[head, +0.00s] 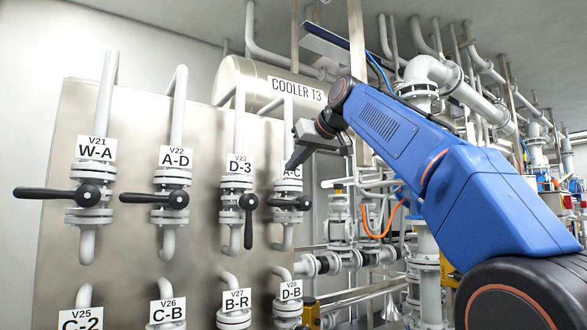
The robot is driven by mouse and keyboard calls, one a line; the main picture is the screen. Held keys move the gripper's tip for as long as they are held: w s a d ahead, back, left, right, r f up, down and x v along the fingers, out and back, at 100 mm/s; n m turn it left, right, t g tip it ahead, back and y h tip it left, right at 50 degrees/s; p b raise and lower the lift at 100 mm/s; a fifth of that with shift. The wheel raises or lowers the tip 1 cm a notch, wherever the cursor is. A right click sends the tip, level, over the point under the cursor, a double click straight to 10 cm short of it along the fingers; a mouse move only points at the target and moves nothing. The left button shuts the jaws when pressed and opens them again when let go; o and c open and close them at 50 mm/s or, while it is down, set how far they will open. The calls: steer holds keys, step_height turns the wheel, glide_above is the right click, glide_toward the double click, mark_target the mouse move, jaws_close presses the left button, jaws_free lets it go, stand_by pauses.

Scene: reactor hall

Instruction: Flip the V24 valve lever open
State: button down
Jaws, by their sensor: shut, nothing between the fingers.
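The V24 valve is the rightmost of the upper row in the head view. Its label (293,172) is partly covered by my gripper, so the number is hidden and only "A-C" shows in part. Its black lever (284,202) lies horizontal, with the hub at right and the handle pointing left. My gripper (289,167) is shut and empty. Its tip points down and left in front of the label, above the lever. I see no contact with the lever; the depth gap cannot be told.
The V23 lever (248,225) hangs straight down just left of V24. The V22 lever (155,198) and V21 lever (58,193) lie horizontal. A lower valve row (232,315) sits below. Pipes and an orange hose (386,222) stand at right.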

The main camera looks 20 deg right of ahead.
steer(key=w+a+f, duration=0.2)
steer(key=w+f, duration=0.3)
steer(key=f, duration=0.2)
steer(key=shift+w, duration=0.4)
steer(key=shift+f, duration=0.2)
steer(key=w+d+f+n+t+h, duration=0.1)
steer(key=d+f+n+t+h, duration=0.1)
steer(key=f, duration=0.4)
steer(key=w+d+f+n+t+h, duration=0.1)
steer(key=d+f+n+h, duration=0.2)
steer(key=f+n, duration=0.4)
steer(key=shift+d+f+t+h, duration=0.25)
steer(key=shift+d+t+h, duration=0.05)
steer(key=shift+d+t, duration=0.1)
stand_by(1.3)
steer(key=shift+f, duration=0.1)
stand_by(0.5)
